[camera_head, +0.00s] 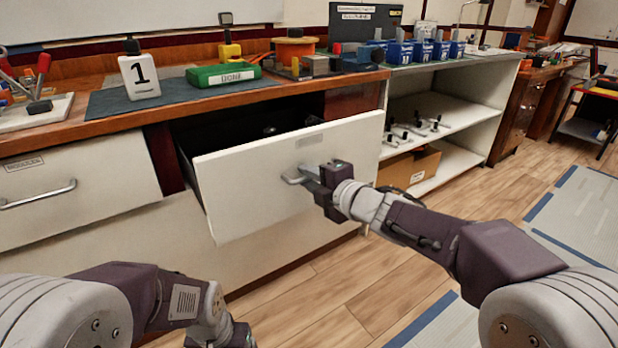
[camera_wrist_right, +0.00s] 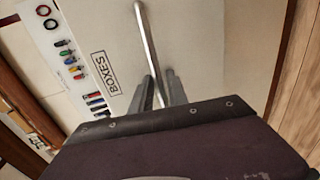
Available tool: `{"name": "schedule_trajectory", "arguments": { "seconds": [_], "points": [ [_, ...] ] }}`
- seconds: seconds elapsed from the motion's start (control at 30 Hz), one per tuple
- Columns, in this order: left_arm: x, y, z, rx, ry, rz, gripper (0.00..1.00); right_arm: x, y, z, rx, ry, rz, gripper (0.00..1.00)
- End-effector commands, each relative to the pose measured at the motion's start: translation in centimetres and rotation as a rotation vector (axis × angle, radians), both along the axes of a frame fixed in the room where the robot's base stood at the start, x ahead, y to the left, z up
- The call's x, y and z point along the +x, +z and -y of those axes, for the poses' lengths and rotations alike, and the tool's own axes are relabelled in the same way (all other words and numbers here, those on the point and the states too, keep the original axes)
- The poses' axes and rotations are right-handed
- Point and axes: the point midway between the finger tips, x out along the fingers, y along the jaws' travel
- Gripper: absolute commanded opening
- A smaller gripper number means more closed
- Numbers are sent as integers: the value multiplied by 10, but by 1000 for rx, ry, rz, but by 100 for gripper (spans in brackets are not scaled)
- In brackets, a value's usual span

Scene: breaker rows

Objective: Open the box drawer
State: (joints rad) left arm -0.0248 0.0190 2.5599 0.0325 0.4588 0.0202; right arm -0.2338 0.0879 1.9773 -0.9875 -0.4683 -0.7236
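The box drawer (camera_head: 285,185) has a pale front and stands pulled out from under the worktop, its dark inside partly showing. Its front also fills much of the right wrist view (camera_wrist_right: 215,55), with a label (camera_wrist_right: 105,73) reading BOXES. The metal bar handle (camera_wrist_right: 146,35) runs down between the two fingers of my right gripper (camera_wrist_right: 162,88), which appear closed around it. In the head view my right gripper (camera_head: 312,178) is at the handle (camera_head: 292,180). My left gripper (camera_head: 238,338) is at the bottom edge, apart from the drawer, its fingers cut off.
Another closed drawer (camera_head: 75,200) with a bar handle is at the left. Open shelves (camera_head: 455,160) stand at the right. Wooden floor (camera_head: 345,285) is clear before the drawer.

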Motion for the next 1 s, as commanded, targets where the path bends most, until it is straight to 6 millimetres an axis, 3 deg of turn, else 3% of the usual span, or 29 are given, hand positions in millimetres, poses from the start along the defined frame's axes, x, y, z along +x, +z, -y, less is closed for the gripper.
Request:
{"name": "schedule_trajectory", "arguments": {
  "seconds": [0.17,0.6,0.93,1.0],
  "points": [
    [0,8,0,0,0,0,82,-11,6,9,0,-3,0,20],
    [0,38,0,0,0,0,82,-68,20,50,-1,-2,1,20],
    [0,38,0,0,0,0,82,-72,19,52,0,0,0,20],
    [0,48,0,0,0,0,82,-70,26,54,-1,-5,-7,20]
  ]
}}
